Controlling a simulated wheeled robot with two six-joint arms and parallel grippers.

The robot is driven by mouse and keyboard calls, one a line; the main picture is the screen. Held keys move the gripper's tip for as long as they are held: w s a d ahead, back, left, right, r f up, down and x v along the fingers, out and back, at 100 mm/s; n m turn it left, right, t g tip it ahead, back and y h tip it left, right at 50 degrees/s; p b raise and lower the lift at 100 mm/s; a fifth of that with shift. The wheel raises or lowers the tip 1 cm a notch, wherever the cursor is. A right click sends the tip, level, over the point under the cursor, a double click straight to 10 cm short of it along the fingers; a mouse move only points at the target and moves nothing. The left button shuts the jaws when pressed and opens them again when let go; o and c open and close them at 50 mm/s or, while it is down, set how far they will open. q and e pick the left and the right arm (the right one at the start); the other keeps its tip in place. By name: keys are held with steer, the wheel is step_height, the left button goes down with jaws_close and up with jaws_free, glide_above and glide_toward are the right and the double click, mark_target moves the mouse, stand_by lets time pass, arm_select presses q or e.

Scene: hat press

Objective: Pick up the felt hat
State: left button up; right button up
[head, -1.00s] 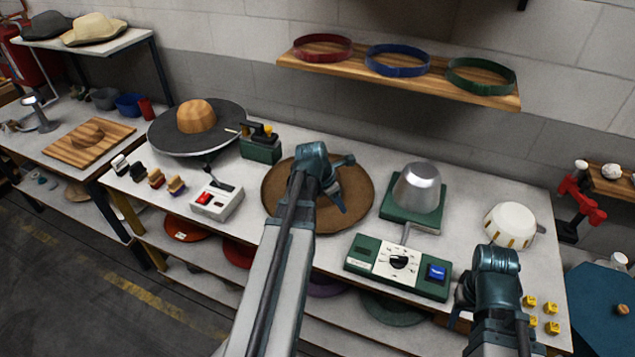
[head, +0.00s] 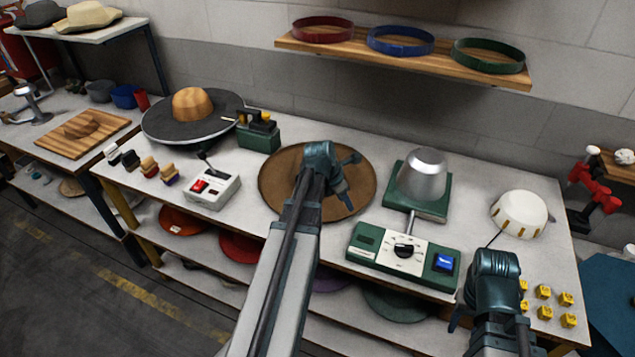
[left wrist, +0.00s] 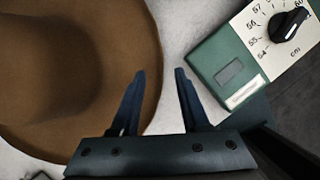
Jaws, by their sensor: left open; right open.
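The felt hat is brown with a wide round brim (head: 277,180) and lies on the white bench. Its crown is largely hidden by my left arm in the head view. In the left wrist view the hat (left wrist: 75,75) fills the left side, with its crown at far left. My left gripper (head: 347,200) is open and empty near the brim's right side. In the left wrist view its fingertips (left wrist: 160,72) straddle the brim's edge line from above; contact cannot be told. My right gripper (head: 458,318) is open at the bench's front right.
A green control box (head: 403,256) with a dial and a metal hat block (head: 423,175) stand right of the hat. A white switch box (head: 213,189) and a round plate with a wooden block (head: 192,105) are to the left. A band shelf (head: 404,65) hangs above.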

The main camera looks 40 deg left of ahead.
mark_target(348, 213)
arm_select(q)
steer(key=shift+w+f, duration=0.1)
steer(key=shift+f, duration=0.15)
steer(key=b+x, duration=0.4)
steer(key=shift+s+f, duration=0.3)
steer(key=shift+f, duration=0.05)
steer(key=shift+w+f+b, duration=0.2)
steer(key=shift+f+b, duration=0.1)
steer(key=shift+b, duration=0.2)
steer(key=shift+r, duration=0.1)
jaws_close()
stand_by(0.7)
